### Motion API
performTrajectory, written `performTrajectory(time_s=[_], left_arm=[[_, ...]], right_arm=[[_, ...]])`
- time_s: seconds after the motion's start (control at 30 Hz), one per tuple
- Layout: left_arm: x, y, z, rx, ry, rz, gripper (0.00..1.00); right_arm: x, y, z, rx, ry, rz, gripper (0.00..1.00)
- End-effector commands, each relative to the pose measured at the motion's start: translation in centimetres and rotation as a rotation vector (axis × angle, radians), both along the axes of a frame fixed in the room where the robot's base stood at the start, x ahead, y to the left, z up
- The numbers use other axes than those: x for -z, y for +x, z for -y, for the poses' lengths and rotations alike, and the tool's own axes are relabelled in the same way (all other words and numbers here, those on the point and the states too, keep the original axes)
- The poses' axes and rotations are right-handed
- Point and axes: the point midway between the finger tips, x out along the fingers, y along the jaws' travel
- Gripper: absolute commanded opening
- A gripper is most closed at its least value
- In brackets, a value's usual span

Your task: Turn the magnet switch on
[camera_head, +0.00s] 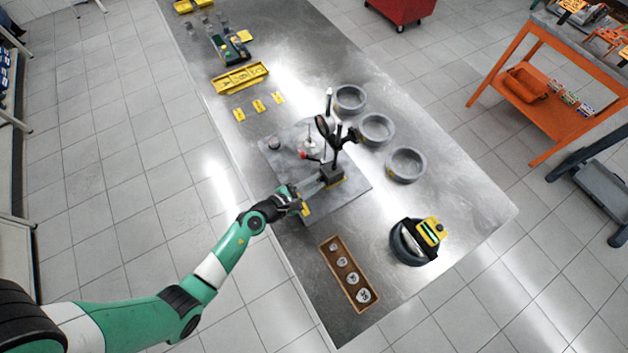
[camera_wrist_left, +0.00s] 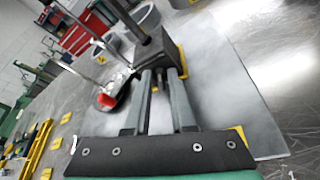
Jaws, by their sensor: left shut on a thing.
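The dark magnetic base block (camera_head: 333,174) with its upright stand rod stands on a grey plate (camera_head: 340,202) on the steel table. The block also shows in the left wrist view (camera_wrist_left: 155,48), with yellow on its right edge. My left gripper (camera_head: 320,184) reaches it from the lower left. In the left wrist view the two long fingers (camera_wrist_left: 160,76) point at the near face of the block, close together with a narrow gap. They are shut on the magnet switch at that face; the switch itself is mostly hidden between the fingertips. My right gripper is not in view.
Three grey rings (camera_head: 405,165) lie right of the plate. A wooden tray (camera_head: 334,268) with several round parts lies in front. A black ring-shaped tool with a yellow part (camera_head: 428,232) sits at the right. Yellow tags (camera_head: 259,106) and a yellow tray (camera_head: 238,78) lie behind.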

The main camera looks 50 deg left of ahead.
Motion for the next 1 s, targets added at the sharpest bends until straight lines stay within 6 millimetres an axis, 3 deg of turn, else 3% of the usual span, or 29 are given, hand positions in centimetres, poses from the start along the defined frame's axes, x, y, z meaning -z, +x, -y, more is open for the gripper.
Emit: performTrajectory(time_s=[0.4,1.0], left_arm=[[0.46,-0.11,0.42,0.001,0.239,0.057,0.00],[0.48,-0.15,0.42,0.001,0.289,0.067,0.00]], right_arm=[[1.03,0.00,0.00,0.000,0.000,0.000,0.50],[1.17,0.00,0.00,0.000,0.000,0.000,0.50]])
